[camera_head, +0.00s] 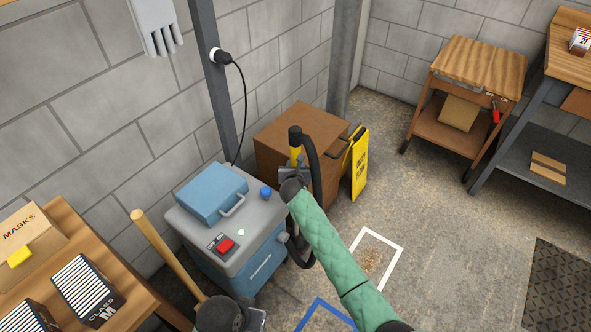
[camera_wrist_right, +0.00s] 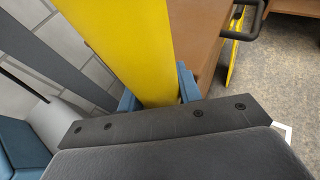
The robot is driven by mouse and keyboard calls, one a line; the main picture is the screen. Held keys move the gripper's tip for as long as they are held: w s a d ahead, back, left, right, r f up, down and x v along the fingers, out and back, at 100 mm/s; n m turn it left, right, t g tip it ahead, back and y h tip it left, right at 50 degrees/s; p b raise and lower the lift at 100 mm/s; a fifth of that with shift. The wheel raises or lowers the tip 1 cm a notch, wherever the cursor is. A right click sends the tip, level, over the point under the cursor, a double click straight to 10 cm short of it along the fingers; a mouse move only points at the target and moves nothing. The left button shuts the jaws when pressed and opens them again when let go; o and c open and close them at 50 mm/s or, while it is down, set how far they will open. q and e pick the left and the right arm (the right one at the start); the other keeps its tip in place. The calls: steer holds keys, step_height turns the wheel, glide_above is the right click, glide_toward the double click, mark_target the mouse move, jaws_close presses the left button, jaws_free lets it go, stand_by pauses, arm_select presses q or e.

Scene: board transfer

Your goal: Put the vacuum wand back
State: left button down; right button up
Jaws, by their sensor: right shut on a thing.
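The vacuum wand (camera_head: 295,154) is yellow with a black top, and a black hose loops from it down toward the vacuum. My right gripper (camera_head: 297,172) is shut on the wand and holds it beside the brown cabinet, behind the vacuum's right side. In the right wrist view the yellow wand (camera_wrist_right: 135,40) stands between the blue fingers (camera_wrist_right: 160,95). The vacuum (camera_head: 255,270) is blue with a grey top, a red switch and a lit green lamp. The wand's lower end is hidden. My left gripper (camera_head: 257,318) is at the bottom edge; its fingers are not clearly seen.
A blue case (camera_head: 211,194) lies on the vacuum. A wooden handle (camera_head: 165,250) slants near my left gripper. A brown cabinet (camera_head: 290,140) and yellow floor sign (camera_head: 359,165) stand behind the wand. A white floor outline (camera_head: 398,257) surrounds debris.

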steer(key=shift+f, duration=1.05)
steer(key=o, duration=1)
